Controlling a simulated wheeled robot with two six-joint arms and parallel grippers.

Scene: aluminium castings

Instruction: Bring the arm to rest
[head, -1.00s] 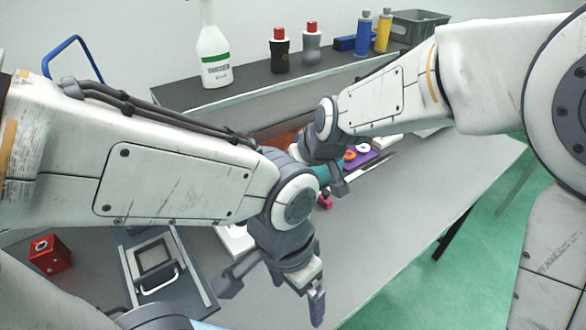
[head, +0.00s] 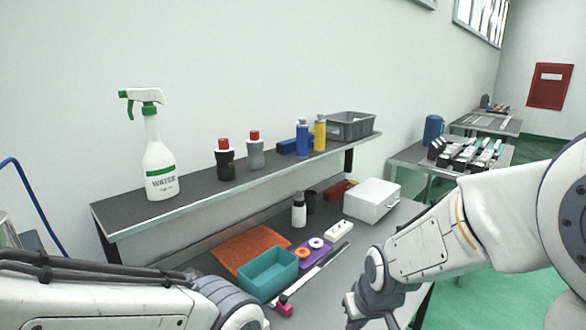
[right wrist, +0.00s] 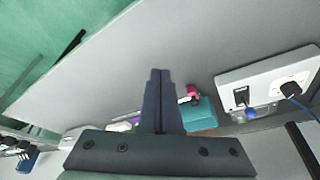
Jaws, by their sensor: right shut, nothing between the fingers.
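My right arm (head: 440,245) reaches in from the right in the head view, with its gripper low over the bench (head: 335,285), partly cut off by the bottom edge. In the right wrist view my right gripper (right wrist: 158,76) has its two dark fingers together, with nothing between them. My left arm (head: 90,300) lies along the bottom left of the head view. Its wrist joint shows, but its gripper is below the frame.
On the bench are a teal bin (head: 268,277), an orange mat (head: 247,248), a white bottle (head: 299,212) and a white box (head: 372,200). A spray bottle (head: 159,165) and a grey crate (head: 350,127) stand on the shelf. Green floor shows at right.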

